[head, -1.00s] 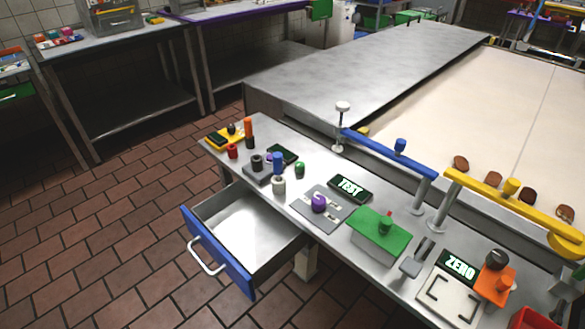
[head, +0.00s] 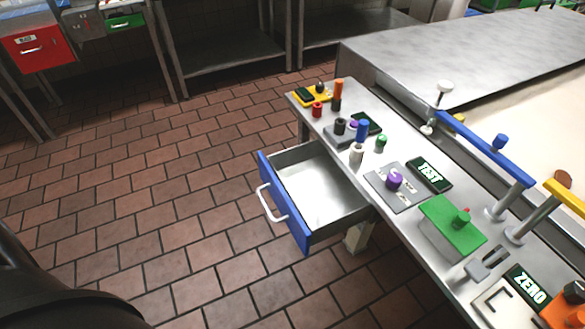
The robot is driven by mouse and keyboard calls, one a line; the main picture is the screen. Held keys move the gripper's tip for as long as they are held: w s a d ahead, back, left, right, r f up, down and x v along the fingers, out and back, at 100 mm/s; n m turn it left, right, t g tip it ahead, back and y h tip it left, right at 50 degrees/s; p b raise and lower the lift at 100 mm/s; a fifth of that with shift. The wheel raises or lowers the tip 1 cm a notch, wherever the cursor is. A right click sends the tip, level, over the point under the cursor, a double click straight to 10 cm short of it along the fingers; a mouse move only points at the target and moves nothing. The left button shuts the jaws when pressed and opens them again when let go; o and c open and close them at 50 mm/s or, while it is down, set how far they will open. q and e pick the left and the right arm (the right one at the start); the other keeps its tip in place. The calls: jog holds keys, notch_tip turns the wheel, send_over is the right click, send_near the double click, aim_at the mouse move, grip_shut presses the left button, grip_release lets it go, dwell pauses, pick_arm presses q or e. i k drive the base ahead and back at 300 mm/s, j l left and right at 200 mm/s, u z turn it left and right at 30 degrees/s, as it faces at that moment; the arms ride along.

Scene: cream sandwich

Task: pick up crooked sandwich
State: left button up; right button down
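One brown round piece, perhaps a sandwich (head: 564,178), lies on the cream conveyor surface (head: 535,150) at the right edge of the head view. It is small and partly cut off by the yellow bar, so I cannot tell whether it is crooked. Neither of my grippers shows. A dark curved shape fills the lower left corner; I cannot tell which part it is.
A metal control table (head: 410,215) runs diagonally at the right, with knobs, a green box (head: 450,225) and displays. Its blue-fronted drawer (head: 285,205) stands open and empty. Blue (head: 480,155) and yellow (head: 550,208) bars line the conveyor. Tiled floor is clear at left.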

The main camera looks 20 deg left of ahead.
aim_at(562, 177)
jog(key=k+z, duration=0.1)
jog(key=z, duration=1.2)
